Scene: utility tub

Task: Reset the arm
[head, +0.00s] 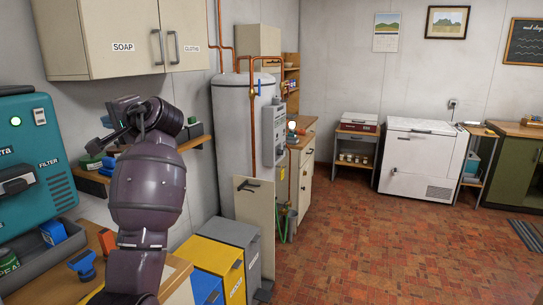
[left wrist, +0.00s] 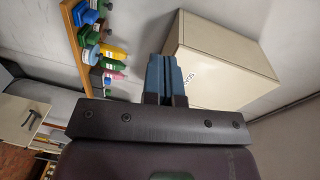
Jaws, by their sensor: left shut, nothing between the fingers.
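My left arm rises in the lower left of the head view. Its gripper (head: 122,118) is raised in front of the wall, below the wall cabinet, and is partly hidden by its own wrist. In the left wrist view the two blue-grey fingers (left wrist: 171,72) are together with nothing between them. My right gripper is in neither view.
A cream wall cabinet (head: 125,38) hangs above the left gripper. A shelf with several bottles (left wrist: 97,48) is near it. A teal machine (head: 35,140) stands left; yellow and grey bins (head: 215,262) stand below. The brick floor (head: 400,235) is clear.

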